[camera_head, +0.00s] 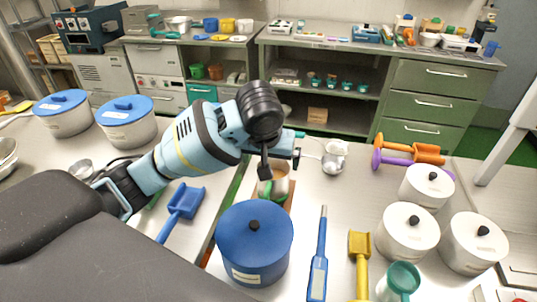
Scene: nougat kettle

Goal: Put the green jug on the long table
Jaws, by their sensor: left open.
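A green jug (400,279) stands at the bottom edge of the picture, right of the yellow scoop, partly cut off. My left gripper (281,160) reaches in from the left over the steel table (330,215). The gripper is well away from the green jug, up and to the left. My right gripper is not in view. Which surface is the long table is not clear.
A blue pot (254,243), a blue thermometer-like tool (318,262) and a yellow scoop (359,262) lie between gripper and jug. Several white lidded pots (408,232) crowd the right. A metal pitcher (334,158) stands behind. Green cabinets (440,88) line the back.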

